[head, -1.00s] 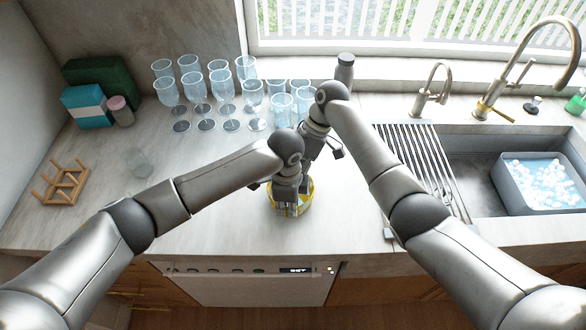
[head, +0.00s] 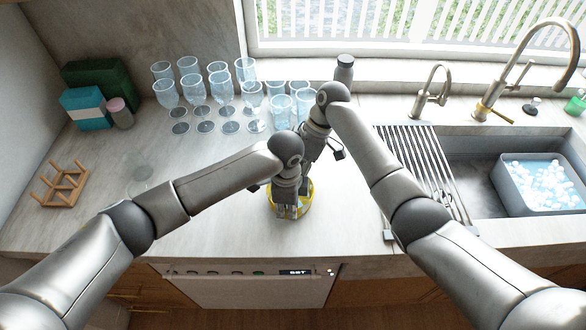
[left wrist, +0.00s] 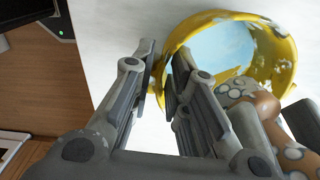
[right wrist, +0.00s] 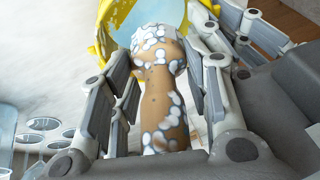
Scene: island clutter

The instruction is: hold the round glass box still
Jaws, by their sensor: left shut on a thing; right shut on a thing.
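The round glass box (head: 306,207) with a yellow rim stands on the counter near its front edge, partly covered by my left gripper (head: 290,203). In the left wrist view, the left fingers (left wrist: 163,58) are shut on the wall of the box (left wrist: 283,28), one on each side. My right gripper (right wrist: 158,52) is shut on a tan brush-like tool (right wrist: 165,105) spotted with white suds. The tool's sudsy head is at the box; whether it touches is unclear. In the head view, the right fingers and tool are mostly hidden behind my left gripper.
Several stemmed glasses (head: 220,90) stand behind on the left. A wooden rack (head: 62,185) and a faint clear glass item (head: 140,175) are at left. A drying rack (head: 425,165) and a sink with a sudsy tub (head: 510,195) are at right.

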